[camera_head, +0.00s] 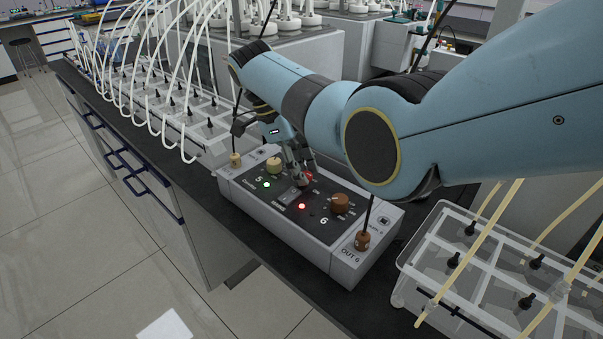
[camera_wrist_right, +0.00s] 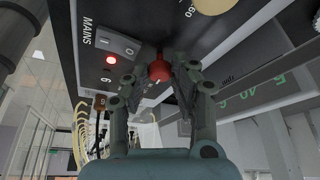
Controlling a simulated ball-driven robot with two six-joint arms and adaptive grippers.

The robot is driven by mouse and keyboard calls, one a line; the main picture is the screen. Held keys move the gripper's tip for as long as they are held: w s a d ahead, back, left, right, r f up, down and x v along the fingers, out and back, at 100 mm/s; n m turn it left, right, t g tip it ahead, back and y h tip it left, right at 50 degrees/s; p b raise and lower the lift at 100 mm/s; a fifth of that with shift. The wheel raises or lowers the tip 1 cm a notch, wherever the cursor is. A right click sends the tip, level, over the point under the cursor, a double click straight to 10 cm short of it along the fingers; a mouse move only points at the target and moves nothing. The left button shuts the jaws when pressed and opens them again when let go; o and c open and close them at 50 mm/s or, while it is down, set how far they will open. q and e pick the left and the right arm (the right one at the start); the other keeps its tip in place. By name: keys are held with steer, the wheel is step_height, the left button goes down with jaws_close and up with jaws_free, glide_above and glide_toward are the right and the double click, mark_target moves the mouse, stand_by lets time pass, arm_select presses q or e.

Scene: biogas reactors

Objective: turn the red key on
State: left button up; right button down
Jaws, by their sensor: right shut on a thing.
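The red key (camera_wrist_right: 159,68) is on the dark panel of a white control box (camera_head: 347,262). In the right wrist view my right gripper (camera_wrist_right: 160,76) has its two fingertips on either side of the key and is shut on it. In the head view my right gripper (camera_head: 302,178) reaches down onto the middle of the panel, and only a bit of the red key (camera_head: 309,175) shows beside the fingers. A red light (camera_head: 302,206) marked 6 and a green light (camera_head: 267,185) marked 5 are lit. My left gripper is not in view.
A brown knob (camera_head: 340,203) and a pale knob (camera_head: 274,166) stand on the same panel. A clear bin with tubes (camera_head: 470,255) is to the right. Clear boxes with white tubes (camera_head: 190,120) line the dark bench at left.

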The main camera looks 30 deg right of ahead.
mark_target(290, 182)
steer(key=shift+d+m, duration=0.1)
steer(key=shift+m, duration=0.5)
steer(key=c, duration=1.1)
jaws_free()
steer(key=shift+y, duration=0.3)
steer(key=v, duration=0.7)
steer(key=shift+w, duration=0.15)
steer(key=shift+g, duration=0.3)
